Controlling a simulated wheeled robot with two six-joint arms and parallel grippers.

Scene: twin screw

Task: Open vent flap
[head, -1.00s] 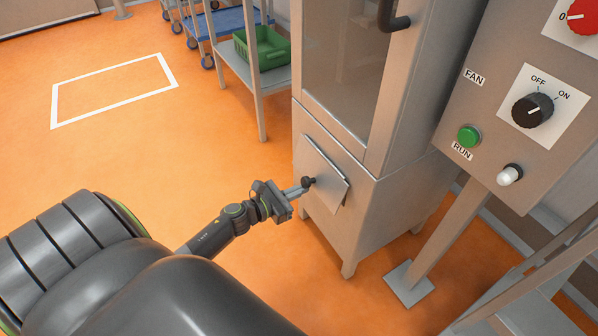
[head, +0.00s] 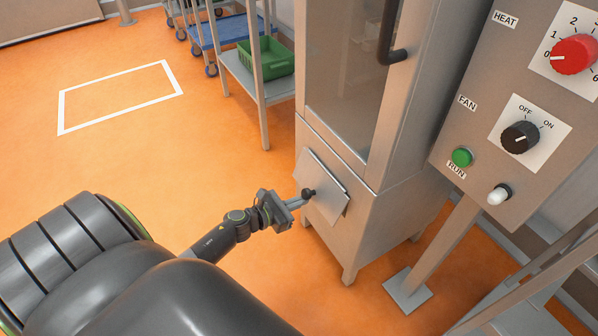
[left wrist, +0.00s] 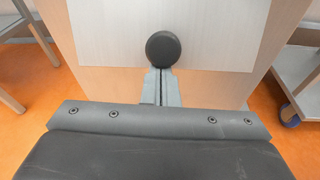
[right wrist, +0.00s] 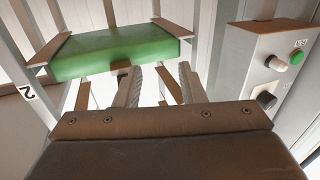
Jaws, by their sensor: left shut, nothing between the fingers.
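The vent flap (head: 328,193) is a pale square plate low on the front of the metal cabinet, with its right and lower edges standing off the front. It carries a round dark knob (head: 307,194), which also shows in the left wrist view (left wrist: 163,48). My left gripper (head: 301,197) is shut and empty, with its tips at the knob. In the left wrist view the closed fingers (left wrist: 160,75) point at the knob's lower edge; I cannot tell whether they touch it. My right gripper (right wrist: 160,82) shows only in the right wrist view, open and empty.
The cabinet (head: 385,215) has a glazed door and dark handle (head: 392,35) above the flap. A control panel (head: 475,115) on a post stands at right. The floor at left is clear.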

